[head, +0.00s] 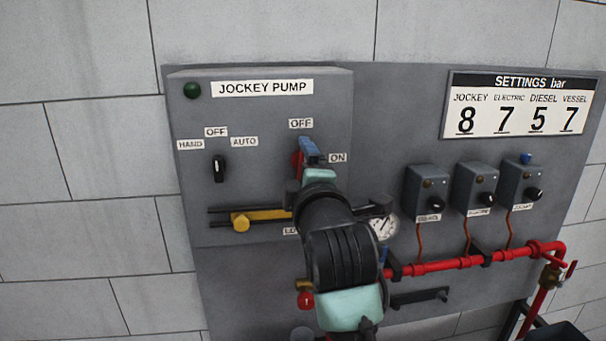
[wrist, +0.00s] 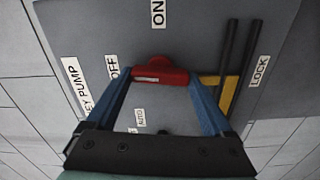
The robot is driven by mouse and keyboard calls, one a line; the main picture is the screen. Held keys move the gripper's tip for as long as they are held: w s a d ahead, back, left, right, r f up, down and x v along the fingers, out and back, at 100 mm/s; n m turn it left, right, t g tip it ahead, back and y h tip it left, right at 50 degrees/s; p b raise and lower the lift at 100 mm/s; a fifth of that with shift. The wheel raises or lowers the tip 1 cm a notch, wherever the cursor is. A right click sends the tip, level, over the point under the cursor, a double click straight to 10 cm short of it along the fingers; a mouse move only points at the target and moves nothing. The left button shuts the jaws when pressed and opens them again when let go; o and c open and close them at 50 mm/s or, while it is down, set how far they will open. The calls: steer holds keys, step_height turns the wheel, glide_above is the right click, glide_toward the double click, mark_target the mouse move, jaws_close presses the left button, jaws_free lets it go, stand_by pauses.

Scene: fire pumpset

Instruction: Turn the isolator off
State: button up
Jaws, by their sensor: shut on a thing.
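The isolator's red handle (wrist: 160,76) is on the grey jockey pump panel (head: 262,98), between an OFF label (head: 301,123) above and an ON label (head: 337,158) to the right. In the head view, only a sliver of the red handle (head: 297,164) shows beside my gripper (head: 309,150). In the wrist view, my gripper's blue fingers (wrist: 158,80) are on both sides of the red handle, shut on it. The handle's long side lies across the gap between the fingers. My arm hides its lower part, and I cannot tell for sure which label it points at.
A yellow lock bar (head: 262,216) on dark rails sits below left. A black HAND/OFF/AUTO switch (head: 218,168) is to the left. A gauge (head: 384,226), small grey switch boxes (head: 427,193) and a red pipe (head: 455,264) are to the right.

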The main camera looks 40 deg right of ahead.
steer(key=shift+n, duration=0.7)
steer(key=o, duration=1.1)
steer(key=shift+s+b, duration=0.15)
steer(key=shift+b, duration=0.15)
steer(key=b+v, duration=0.4)
steer(key=v, duration=0.8)
steer(key=shift+s+a, duration=0.2)
steer(key=shift+s, duration=0.15)
